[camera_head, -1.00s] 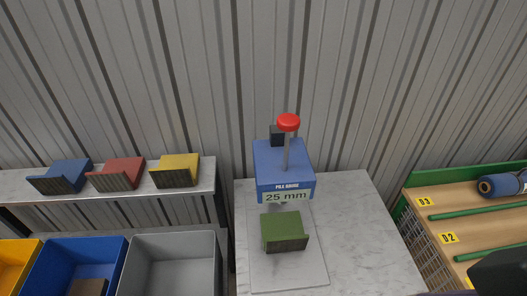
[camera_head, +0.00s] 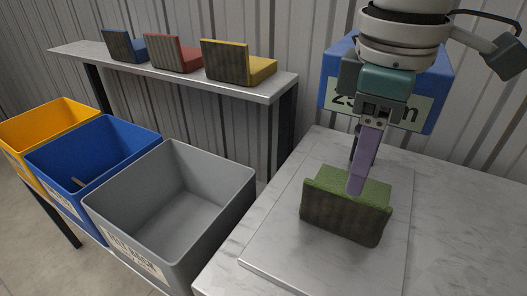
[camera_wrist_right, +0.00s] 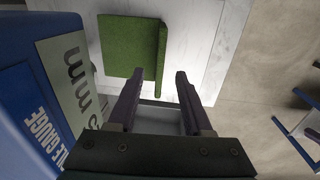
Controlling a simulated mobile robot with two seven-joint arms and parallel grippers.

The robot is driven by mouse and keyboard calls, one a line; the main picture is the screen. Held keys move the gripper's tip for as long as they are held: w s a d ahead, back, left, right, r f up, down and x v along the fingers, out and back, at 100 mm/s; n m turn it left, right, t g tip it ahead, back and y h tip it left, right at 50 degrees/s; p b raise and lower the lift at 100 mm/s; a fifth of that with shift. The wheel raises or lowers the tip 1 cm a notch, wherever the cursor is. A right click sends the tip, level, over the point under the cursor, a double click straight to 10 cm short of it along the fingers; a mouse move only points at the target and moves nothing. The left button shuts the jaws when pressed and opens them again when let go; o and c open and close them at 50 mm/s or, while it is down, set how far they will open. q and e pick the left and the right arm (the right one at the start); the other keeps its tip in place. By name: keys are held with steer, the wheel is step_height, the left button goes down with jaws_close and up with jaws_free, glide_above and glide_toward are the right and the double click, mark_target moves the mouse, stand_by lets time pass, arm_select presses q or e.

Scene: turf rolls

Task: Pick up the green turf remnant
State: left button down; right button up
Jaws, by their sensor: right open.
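The green turf remnant (camera_head: 345,215) lies on a pale plate on the marble-look table, with a dark ribbed flap standing up along its near side. In the right wrist view the remnant (camera_wrist_right: 128,45) shows its green face, with the flap along its right edge. My right gripper (camera_head: 357,188) points down over the remnant. In the wrist view its purple fingers (camera_wrist_right: 160,76) are open and empty, roughly to either side of the flap's line. I cannot tell whether a finger touches the turf. My left gripper is not in view.
The blue pile gauge (camera_head: 436,95) stands behind the remnant, partly hidden by my right arm. Grey (camera_head: 215,180), blue (camera_head: 130,138) and yellow bins stand at left. A shelf (camera_head: 285,88) above them holds blue, red and yellow turf pieces.

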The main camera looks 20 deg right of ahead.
mark_target(340, 233)
steer(key=shift+w+d+f, duration=0.15)
steer(key=shift+f, duration=0.35)
step_height(340, 233, down, 4)
steer(key=shift+w+r+b, duration=0.1)
steer(key=shift+w+b, duration=0.05)
steer(key=shift+b, duration=0.35)
step_height(340, 233, down, 5)
steer(key=shift+d+f+b, duration=0.15)
steer(key=shift+b, duration=0.5)
steer(key=shift+c, duration=0.2)
jaws_close()
